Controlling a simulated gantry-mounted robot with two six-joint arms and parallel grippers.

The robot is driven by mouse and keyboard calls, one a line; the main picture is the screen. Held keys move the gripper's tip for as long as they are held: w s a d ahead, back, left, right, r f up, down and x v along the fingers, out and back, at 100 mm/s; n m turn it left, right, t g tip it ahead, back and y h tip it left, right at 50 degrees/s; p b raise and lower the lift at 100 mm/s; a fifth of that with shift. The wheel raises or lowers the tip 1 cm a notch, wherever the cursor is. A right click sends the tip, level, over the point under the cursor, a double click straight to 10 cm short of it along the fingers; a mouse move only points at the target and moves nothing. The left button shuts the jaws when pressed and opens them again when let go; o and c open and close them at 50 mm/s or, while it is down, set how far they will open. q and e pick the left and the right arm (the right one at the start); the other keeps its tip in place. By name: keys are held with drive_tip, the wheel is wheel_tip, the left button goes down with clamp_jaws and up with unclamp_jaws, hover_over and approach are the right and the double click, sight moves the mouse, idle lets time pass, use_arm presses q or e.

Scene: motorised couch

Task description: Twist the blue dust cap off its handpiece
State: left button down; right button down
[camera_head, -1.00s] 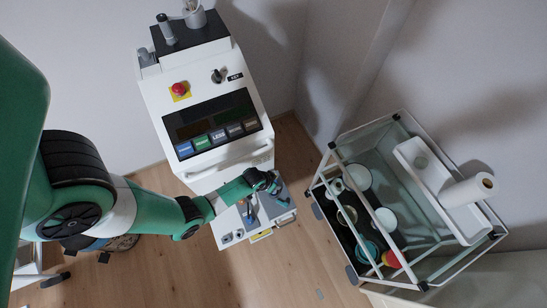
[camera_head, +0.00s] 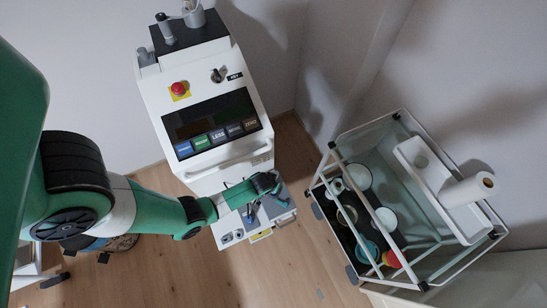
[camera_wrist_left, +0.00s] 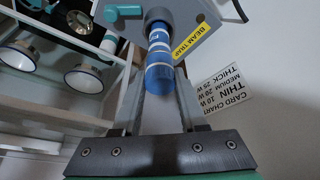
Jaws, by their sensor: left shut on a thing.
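In the left wrist view, the blue dust cap (camera_wrist_left: 159,76) is at the near end of a blue handpiece (camera_wrist_left: 159,38) with white bands. The handpiece stands at a grey panel with a yellow BEAM TRAP label. My left gripper (camera_wrist_left: 161,84) is shut on the cap, with one finger on each side. The cap and handpiece appear in line; I cannot see a gap between them. In the head view, my left gripper (camera_head: 275,186) is over the low shelf at the cart's front and hides most of what it holds. My right gripper is not in view.
The white cart (camera_head: 205,95) has a screen, a red button (camera_head: 179,88) and a front handle. A glass-sided trolley (camera_head: 420,240) with round dishes and a paper roll (camera_head: 468,191) stands at the right. A card chart (camera_wrist_left: 222,88) is beside the gripper. Wood floor lies between.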

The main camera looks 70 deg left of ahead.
use_arm(q)
drive_tip(key=shift+n, duration=0.3)
drive_tip(key=shift+n+g, duration=0.3)
drive_tip(key=shift+n, duration=0.3)
drive_tip(key=shift+n+y, duration=0.3)
drive_tip(key=shift+n+g+p, duration=0.3)
drive_tip(key=shift+n+p, duration=0.2)
drive_tip(key=c, duration=1.1)
unclamp_jaws()
clamp_jaws()
